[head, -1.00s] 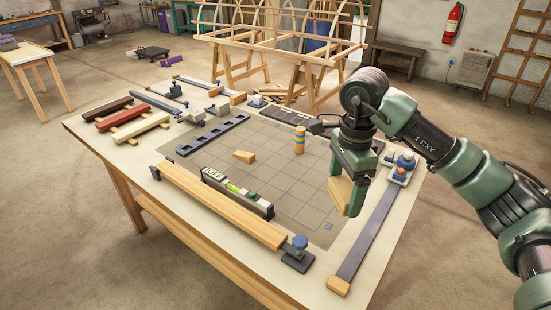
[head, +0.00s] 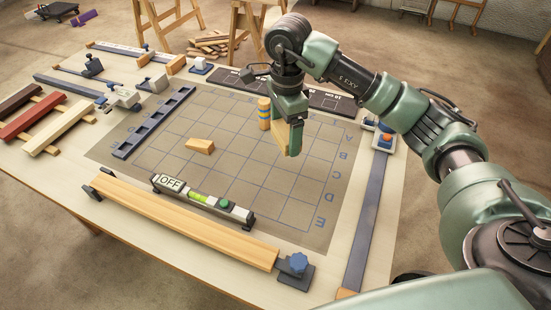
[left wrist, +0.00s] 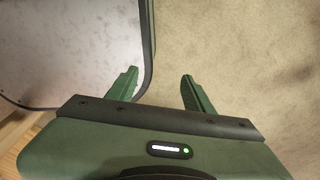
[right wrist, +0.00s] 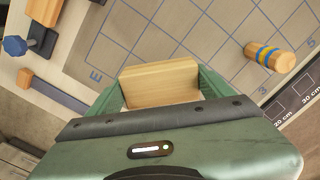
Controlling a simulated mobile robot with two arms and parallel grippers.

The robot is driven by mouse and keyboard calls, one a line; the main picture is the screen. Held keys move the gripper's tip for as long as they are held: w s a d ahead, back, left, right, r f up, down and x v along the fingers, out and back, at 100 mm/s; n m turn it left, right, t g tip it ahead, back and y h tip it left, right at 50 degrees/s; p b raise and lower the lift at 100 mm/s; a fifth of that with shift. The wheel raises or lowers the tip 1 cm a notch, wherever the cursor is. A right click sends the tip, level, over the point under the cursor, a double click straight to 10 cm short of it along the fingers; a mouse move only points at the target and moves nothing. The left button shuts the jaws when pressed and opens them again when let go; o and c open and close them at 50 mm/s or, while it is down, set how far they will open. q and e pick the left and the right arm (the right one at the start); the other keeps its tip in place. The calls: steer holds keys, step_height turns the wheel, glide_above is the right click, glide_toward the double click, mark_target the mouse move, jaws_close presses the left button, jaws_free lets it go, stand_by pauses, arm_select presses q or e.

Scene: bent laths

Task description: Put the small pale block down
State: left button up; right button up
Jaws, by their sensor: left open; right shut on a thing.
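The small pale block (head: 281,137) is a light wooden piece held in my right gripper (head: 290,147). In the right wrist view the block (right wrist: 160,84) sits between the two green fingers, its broad face toward the camera. The gripper and block are over the right part of the gridded mat (head: 262,172); I cannot tell how far above it. My left gripper (left wrist: 159,84) shows only in the left wrist view, open and empty, away from the mat.
A yellow cylinder with blue bands (head: 264,112) stands just left of the right gripper. A wooden wedge (head: 200,146) lies on the mat. A level marked OFF (head: 203,199) and a clamped lath (head: 185,220) lie in front. The mat's middle is clear.

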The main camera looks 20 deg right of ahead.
step_height(320, 180, down, 5)
steer(key=p, duration=0.2)
glide_above(283, 175)
step_height(283, 175, down, 5)
steer(key=shift+s+r, duration=0.1)
steer(key=shift+r, duration=0.05)
step_height(283, 175, down, 4)
arm_select(q)
steer(key=r, duration=0.1)
steer(key=w+r, duration=0.1)
steer(key=shift+w+d+r, duration=0.1)
steer(key=shift+d+r, duration=0.05)
steer(key=shift+r, duration=0.25)
arm_select(e)
steer(key=shift+f, duration=0.25)
arm_select(q)
steer(key=shift+w+f, duration=0.1)
steer(key=shift+f, duration=0.05)
arm_select(e)
steer(key=o, duration=1.3)
steer(key=shift+o, duration=0.2)
